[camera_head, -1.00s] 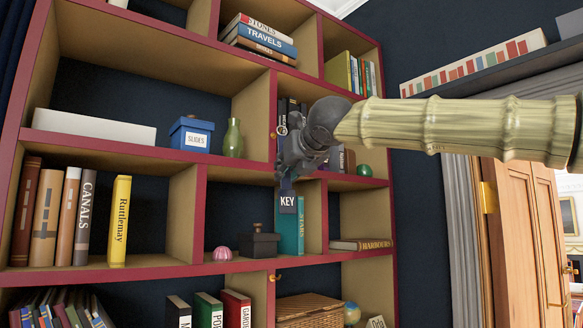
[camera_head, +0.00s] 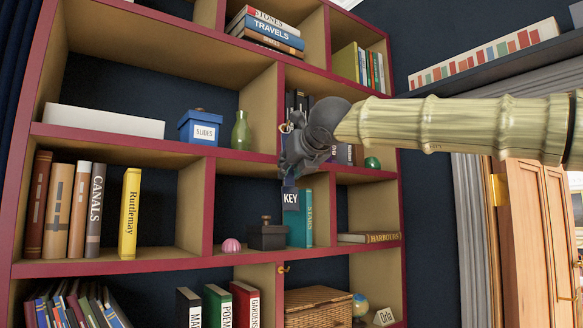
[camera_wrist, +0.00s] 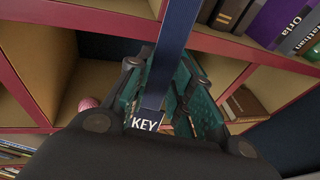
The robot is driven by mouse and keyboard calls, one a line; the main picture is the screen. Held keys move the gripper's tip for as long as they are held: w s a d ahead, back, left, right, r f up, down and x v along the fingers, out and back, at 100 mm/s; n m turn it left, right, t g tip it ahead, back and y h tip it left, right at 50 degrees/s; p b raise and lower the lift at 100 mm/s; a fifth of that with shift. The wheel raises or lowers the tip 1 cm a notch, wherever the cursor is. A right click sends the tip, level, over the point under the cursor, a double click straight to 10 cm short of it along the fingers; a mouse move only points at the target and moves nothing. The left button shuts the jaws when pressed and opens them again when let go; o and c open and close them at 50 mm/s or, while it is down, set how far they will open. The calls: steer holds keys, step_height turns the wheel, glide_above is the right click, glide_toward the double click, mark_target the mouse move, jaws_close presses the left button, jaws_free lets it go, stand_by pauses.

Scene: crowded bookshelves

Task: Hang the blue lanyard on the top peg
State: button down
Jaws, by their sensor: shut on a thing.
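The blue lanyard is a dark blue strap (camera_wrist: 178,45) with a dark tag (camera_head: 291,199) marked KEY. My gripper (camera_head: 290,172) is shut on the strap, and the tag hangs just below the fingers. In the wrist view the strap runs from the top edge down between the fingers (camera_wrist: 160,95) to the tag (camera_wrist: 145,122). My gripper is in front of the red upright between the shelf columns.
Behind the gripper are a teal book (camera_head: 307,218) and a dark box (camera_head: 267,236). A green vase (camera_head: 241,131) and a blue SLIDES box (camera_head: 200,127) stand on the shelf to the left. A green ball (camera_head: 372,163) is to the right. Open room lies before the shelves.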

steer(key=c, duration=1.2)
jaws_free()
steer(key=v, duration=1.2)
steer(key=shift+d, duration=0.1)
